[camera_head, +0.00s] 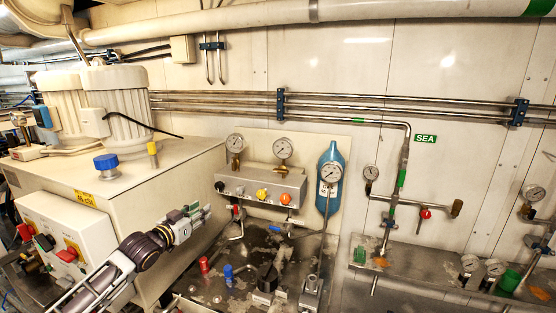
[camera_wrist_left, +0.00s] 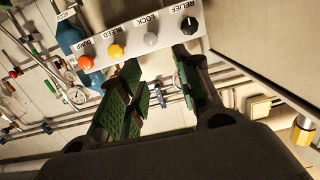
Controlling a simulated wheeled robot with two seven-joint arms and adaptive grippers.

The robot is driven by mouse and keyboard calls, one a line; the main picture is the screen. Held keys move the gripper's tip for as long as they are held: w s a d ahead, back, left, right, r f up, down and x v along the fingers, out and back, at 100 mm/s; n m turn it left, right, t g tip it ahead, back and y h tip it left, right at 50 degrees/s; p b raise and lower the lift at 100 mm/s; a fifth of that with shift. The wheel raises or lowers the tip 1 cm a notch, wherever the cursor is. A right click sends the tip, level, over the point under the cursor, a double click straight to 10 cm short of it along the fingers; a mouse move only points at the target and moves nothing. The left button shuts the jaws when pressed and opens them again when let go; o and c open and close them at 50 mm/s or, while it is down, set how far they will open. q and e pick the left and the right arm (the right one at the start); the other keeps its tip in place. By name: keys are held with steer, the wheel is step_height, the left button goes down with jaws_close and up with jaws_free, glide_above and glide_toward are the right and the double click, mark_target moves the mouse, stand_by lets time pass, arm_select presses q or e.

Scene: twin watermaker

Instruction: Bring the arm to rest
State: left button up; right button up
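My left arm (camera_head: 128,255) comes in from the lower left in the head view. My left gripper (camera_head: 200,215) is held in the air in front of the beige cabinet, short of the knob panel (camera_head: 260,185). In the left wrist view its two green-padded fingers (camera_wrist_left: 160,88) are spread apart, with nothing between them. The panel also shows beyond the fingertips in the left wrist view (camera_wrist_left: 140,45), with knobs labelled DUMP, BLEED, LOCK and RELIEF. My right gripper does not show.
A beige cabinet (camera_head: 160,185) stands left, with a white switch box (camera_head: 68,240) at its front. Red (camera_head: 204,265) and blue (camera_head: 228,273) fittings stand on the dark bench (camera_head: 245,250).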

arm_select(q)
steer(key=s+d+f+g+y, duration=0.1)
steer(key=s+d+f+g, duration=0.25)
steer(key=s+f, duration=0.5)
steer(key=s+d+f+g+y, duration=0.15)
steer(key=s+d+f, duration=0.25)
steer(key=s+f, duration=0.5)
steer(key=s+a+f+n+g+y, duration=0.15)
steer(key=s+f+g, duration=0.25)
steer(key=s, duration=0.7)
steer(key=s+a+f+n+g+y, duration=0.1)
steer(key=s+a+f+g+y, duration=0.3)
steer(key=s, duration=0.7)
step_height(320, 180, down, 33)
steer(key=s+d+h, duration=0.2)
steer(key=s, duration=0.1)
steer(key=s+a+f+g, duration=0.1)
steer(key=s+a+f, duration=0.1)
steer(key=s+f, duration=0.8)
steer(key=s+a+f, duration=0.2)
steer(key=s+f, duration=0.8)
steer(key=s, duration=0.2)
steer(key=shift+a+f+m+g, duration=0.15)
steer(key=shift+f+m+g, duration=0.15)
steer(key=shift+m+g, duration=0.1)
